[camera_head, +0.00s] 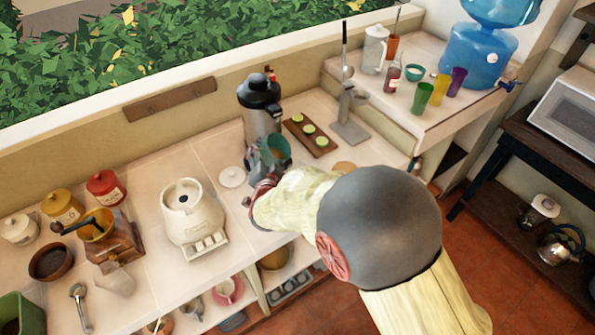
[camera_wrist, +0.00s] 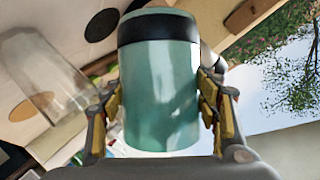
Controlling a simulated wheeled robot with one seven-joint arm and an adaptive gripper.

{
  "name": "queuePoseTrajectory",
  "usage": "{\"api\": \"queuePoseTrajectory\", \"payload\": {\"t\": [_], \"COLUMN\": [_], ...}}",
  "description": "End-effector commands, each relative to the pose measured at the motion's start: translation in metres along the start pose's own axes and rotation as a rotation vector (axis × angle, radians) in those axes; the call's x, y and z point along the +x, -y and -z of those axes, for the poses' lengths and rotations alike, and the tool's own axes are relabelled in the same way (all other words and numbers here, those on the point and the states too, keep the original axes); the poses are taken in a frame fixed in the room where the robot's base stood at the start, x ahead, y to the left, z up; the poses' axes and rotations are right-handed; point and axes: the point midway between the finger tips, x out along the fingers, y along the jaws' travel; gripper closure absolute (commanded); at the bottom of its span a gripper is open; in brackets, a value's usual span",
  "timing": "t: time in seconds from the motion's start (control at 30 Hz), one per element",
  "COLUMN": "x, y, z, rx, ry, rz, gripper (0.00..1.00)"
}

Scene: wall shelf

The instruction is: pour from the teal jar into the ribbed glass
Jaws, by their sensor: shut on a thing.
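The teal jar (camera_head: 276,149) is in my gripper (camera_head: 266,163), above the counter and in front of the steel flask. In the wrist view the jar (camera_wrist: 158,95) has a glossy teal body and a dark band at one end. The yellow-padded fingers of my gripper (camera_wrist: 160,112) press on both its sides. The scene behind it is slanted there, so my wrist is tilted. A clear glass (camera_wrist: 42,75), likely the ribbed glass, shows left of the jar in the wrist view, apart from it. I cannot make out this glass surely in the head view; my arm covers part of the counter.
The steel flask (camera_head: 261,112) and a wooden tray with green rounds (camera_head: 311,136) stand close behind and right of the jar. A white lid (camera_head: 232,176) lies to the left, then a white appliance (camera_head: 192,212). Cups and a water bottle (camera_head: 478,55) stand at the right.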

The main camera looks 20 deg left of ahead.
Motion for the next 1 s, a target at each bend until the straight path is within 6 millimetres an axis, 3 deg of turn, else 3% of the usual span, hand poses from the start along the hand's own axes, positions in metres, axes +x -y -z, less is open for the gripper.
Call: {"api": "queuePoseTrajectory", "payload": {"t": [0.47, 1.0], "x": [-0.0013, 0.0013], "y": [0.0033, -0.0027], "z": [0.0055, -0.0013], "rx": [0.06, 0.127], "ry": [-0.003, -0.002], "rz": [0.028, 0.057], "gripper": [0.8, 0.8]}}
